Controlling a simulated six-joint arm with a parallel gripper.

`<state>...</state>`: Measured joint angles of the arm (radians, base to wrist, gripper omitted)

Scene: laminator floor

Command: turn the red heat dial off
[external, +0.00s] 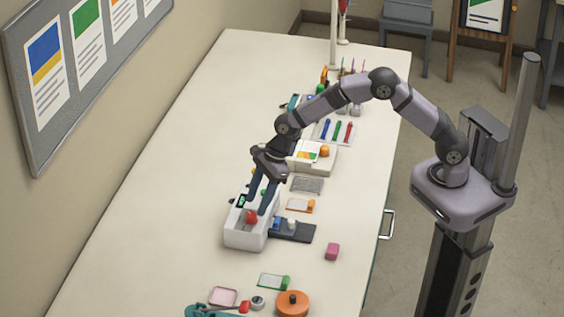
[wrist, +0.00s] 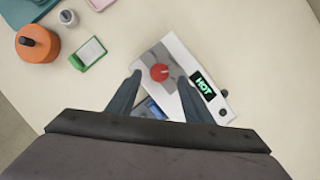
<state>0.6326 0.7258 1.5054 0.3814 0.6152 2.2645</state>
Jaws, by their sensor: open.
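The red heat dial (wrist: 160,72) sits on the grey panel of a white laminator (wrist: 178,44). A pale mark shows on the dial, pointing roughly to the right in the wrist view. A small display (wrist: 204,86) beside it reads HOT in green. In the external view the dial (external: 251,217) is on the near part of the laminator (external: 243,238). My gripper (wrist: 157,75) is open, with one finger on either side of the dial. I cannot tell whether the fingers touch it. In the external view my gripper (external: 254,211) reaches down over the laminator.
An orange pot (wrist: 38,42), a green-edged card (wrist: 92,50) and a pink tray (external: 223,296) lie nearby. A dark tray (external: 297,236) stands against the laminator's right side, and a pink block (external: 332,251) lies further right. The table (external: 130,240) is clear on the left.

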